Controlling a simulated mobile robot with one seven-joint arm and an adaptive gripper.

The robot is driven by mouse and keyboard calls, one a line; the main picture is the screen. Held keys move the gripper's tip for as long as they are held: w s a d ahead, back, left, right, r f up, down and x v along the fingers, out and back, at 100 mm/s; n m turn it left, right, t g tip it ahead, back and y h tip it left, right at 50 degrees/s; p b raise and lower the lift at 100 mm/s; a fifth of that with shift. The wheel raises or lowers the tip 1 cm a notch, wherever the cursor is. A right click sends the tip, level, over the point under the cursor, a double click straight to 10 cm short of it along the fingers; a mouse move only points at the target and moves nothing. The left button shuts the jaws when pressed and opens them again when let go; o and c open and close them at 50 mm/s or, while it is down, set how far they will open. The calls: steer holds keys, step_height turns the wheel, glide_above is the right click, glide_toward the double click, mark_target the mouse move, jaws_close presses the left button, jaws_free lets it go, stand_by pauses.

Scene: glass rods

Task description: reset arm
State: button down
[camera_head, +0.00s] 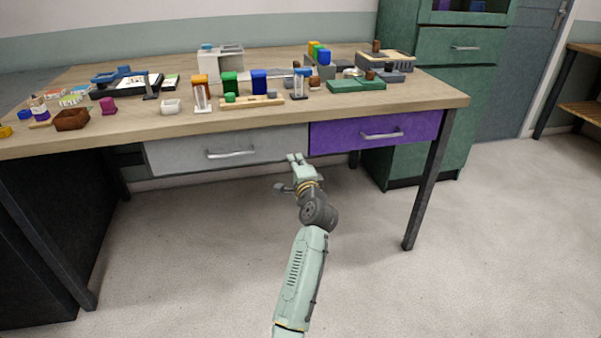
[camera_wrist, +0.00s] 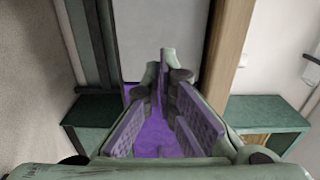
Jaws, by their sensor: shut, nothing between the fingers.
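My gripper (camera_head: 296,157) is at the end of my raised arm, in front of the desk and just below the front of the grey drawer (camera_head: 190,153). It is shut and holds nothing. In the wrist view my gripper (camera_wrist: 165,70) shows its two fingers with purple ridged inner pads running away from the camera and drawing close at the tips. Purple also shows between and beyond the fingers. Whether the gripper touches the drawer front cannot be told.
The wooden desk (camera_head: 150,125) bears many small items, including a dark tray (camera_head: 128,88), a brown bowl (camera_head: 72,120) and a green block (camera_head: 356,86). The purple drawer (camera_head: 350,138) looks closed. A green cabinet (camera_head: 425,140) stands at right. The floor (camera_head: 200,260) around my arm is clear.

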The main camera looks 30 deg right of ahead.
steer(key=v, duration=0.5)
steer(key=shift+r, duration=0.15)
